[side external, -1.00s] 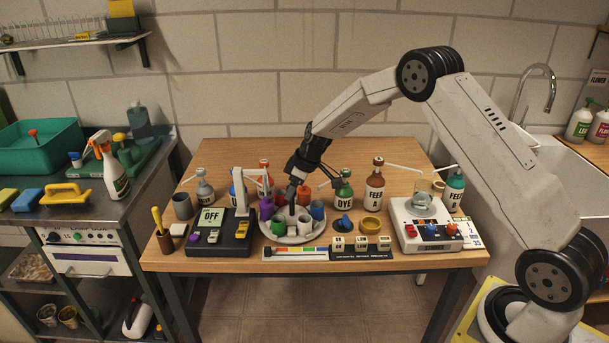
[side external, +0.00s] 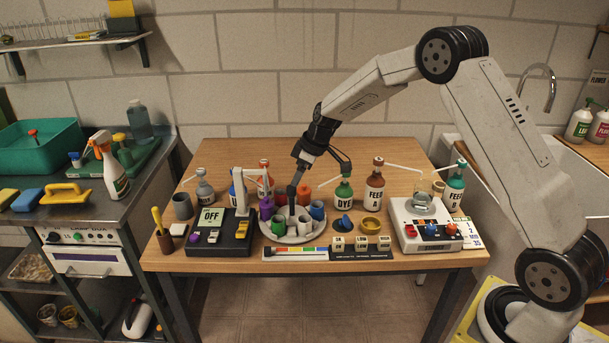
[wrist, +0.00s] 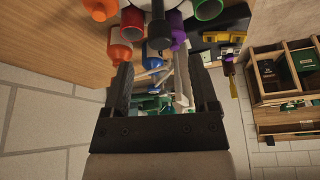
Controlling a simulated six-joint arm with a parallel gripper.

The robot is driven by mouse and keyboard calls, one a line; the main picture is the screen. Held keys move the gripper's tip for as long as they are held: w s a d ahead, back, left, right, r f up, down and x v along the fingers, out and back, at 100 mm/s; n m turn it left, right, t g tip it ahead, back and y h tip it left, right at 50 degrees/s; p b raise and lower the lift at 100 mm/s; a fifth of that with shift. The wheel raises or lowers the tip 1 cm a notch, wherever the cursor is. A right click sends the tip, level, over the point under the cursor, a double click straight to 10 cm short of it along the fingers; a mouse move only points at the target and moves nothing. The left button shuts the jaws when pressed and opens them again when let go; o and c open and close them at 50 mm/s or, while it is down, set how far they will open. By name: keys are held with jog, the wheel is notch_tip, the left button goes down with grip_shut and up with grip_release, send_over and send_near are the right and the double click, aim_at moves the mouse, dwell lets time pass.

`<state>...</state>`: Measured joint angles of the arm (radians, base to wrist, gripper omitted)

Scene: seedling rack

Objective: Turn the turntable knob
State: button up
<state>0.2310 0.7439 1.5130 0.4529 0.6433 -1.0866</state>
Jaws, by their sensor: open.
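The turntable (side external: 268,234) is a round pale plate near the front middle of the table, carrying purple, grey, white, blue, green and orange-red containers. Its dark upright knob (side external: 292,192) stands at the centre; it also shows as a dark post (wrist: 158,30) at the top of the wrist view. My gripper (side external: 297,177) points down just above the knob. In the wrist view my gripper (wrist: 161,72) is open, its two fingers wide apart with nothing held between them. The knob appears beyond the fingertips; exact clearance is hard to tell.
A black device reading OFF (side external: 220,237) stands left of the turntable, a white scale (side external: 405,230) to the right. Bottles, including green DYE (side external: 343,195) and brown FEED (side external: 374,190), stand behind and right. A colour strip (side external: 295,252) lies in front. The table's back is clear.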

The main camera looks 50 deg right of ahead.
jog(key=shift+v, duration=1.25)
jog(key=shift+s, duration=0.1)
jog(key=s+a+m+h, duration=0.1)
jog(key=s+a+m, duration=0.2)
jog(key=s, duration=1)
jog(key=s+a+m+g+h, duration=0.1)
jog(key=s+a+m, duration=0.2)
jog(key=s, duration=1.1)
jog(key=a, duration=0.3)
jog(key=shift+f, duration=0.25)
